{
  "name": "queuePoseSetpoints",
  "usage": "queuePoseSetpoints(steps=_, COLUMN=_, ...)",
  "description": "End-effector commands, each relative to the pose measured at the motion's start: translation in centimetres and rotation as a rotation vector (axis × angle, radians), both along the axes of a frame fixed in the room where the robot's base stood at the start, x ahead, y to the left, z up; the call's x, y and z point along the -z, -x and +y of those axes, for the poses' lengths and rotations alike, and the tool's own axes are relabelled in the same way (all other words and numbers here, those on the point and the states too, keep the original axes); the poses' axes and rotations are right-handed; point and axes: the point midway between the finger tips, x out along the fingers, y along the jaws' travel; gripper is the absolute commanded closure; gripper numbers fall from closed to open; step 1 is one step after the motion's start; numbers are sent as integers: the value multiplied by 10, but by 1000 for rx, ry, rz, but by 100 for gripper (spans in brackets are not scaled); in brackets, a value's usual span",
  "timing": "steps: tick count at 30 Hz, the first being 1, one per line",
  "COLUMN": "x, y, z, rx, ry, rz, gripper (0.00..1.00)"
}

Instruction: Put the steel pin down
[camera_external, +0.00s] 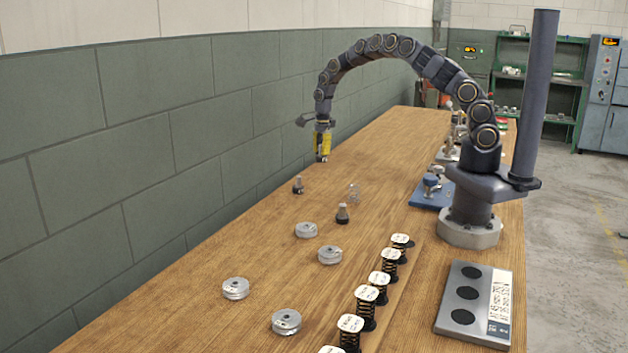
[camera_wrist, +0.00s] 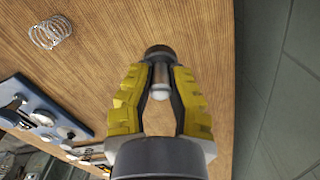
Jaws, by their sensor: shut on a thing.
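My gripper (camera_external: 321,146) hangs over the far part of the wooden bench, near the wall-side edge, pointing down. In the wrist view my gripper (camera_wrist: 159,85) has its yellow fingers closed around the steel pin (camera_wrist: 160,78). The pin is a short silver shaft with a rounded light tip and a dark wide end. In the external view the pin (camera_external: 321,159) is small below the fingers, and I cannot tell whether it touches the bench top (camera_external: 375,150).
Two similar dark-based pins (camera_external: 298,185) (camera_external: 342,214) and a wire spring (camera_external: 354,193) stand on the bench. Several silver discs (camera_external: 306,230) and a row of black springs with white tops (camera_external: 390,256) are nearer. A blue fixture (camera_external: 431,192) is by my base. Bench around my gripper is clear.

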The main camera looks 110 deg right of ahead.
Motion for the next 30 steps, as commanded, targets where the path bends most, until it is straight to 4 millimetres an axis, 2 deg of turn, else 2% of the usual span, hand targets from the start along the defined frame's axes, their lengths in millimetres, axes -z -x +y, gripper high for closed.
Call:
queuePoseSetpoints(steps=3, x=17, y=-5, z=-11, rx=-1, ry=3, rz=5, gripper=100)
queuePoseSetpoints(steps=8, x=34, y=-12, z=-23, rx=-3, ry=0, rz=3, gripper=100)
queuePoseSetpoints(steps=12, x=39, y=-15, z=-30, rx=1, ry=4, rz=2, gripper=100)
queuePoseSetpoints(steps=20, x=50, y=-19, z=-36, rx=-1, ry=1, rz=2, gripper=100)
queuePoseSetpoints(steps=26, x=79, y=-19, z=-36, rx=0, ry=-2, rz=2, gripper=100)
queuePoseSetpoints(steps=30, x=80, y=-20, z=-36, rx=-1, ry=2, rz=-2, gripper=100)
